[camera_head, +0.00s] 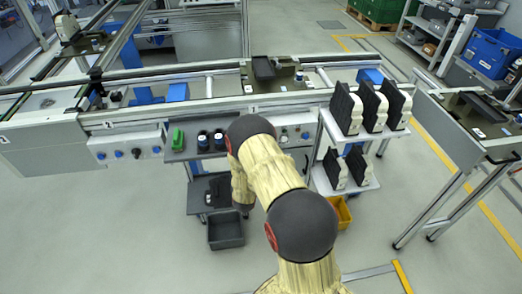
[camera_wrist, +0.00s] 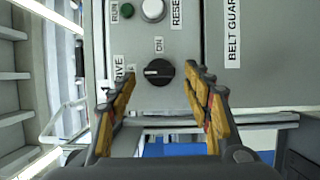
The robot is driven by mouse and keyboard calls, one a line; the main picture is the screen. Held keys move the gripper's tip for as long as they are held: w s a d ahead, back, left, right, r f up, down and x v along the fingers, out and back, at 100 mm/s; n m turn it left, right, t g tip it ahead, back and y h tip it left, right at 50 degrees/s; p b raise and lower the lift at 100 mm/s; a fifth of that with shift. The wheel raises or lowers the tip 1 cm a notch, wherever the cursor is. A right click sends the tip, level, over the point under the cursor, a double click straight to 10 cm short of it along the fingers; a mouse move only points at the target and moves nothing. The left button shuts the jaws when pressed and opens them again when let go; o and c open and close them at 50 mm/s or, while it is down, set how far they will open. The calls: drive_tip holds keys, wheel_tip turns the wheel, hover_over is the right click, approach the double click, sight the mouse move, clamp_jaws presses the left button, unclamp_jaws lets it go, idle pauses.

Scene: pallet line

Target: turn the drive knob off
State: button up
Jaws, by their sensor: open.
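The drive knob (camera_wrist: 159,72) is a round black knob on a grey control panel in the wrist view. A label reading ON stands above it, and the end of the word DRIVE shows at its left. Its white pointer line lies roughly sideways, toward the left. My gripper (camera_wrist: 158,85) is open, with one yellow-orange finger on each side of the knob in the picture. Neither finger visibly touches the knob; how far the fingertips are from the panel I cannot tell. In the head view my arm hides the gripper and the knob.
A green RUN lamp (camera_wrist: 127,10) and a white RESET button (camera_wrist: 153,9) sit above the knob. A BELT GUARD panel (camera_wrist: 262,60) is at the right. In the head view a shelf rack (camera_head: 330,125) with several black-and-white units stands right of my arm.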

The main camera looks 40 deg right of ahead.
drive_tip(key=v, duration=1.2)
idle(0.4)
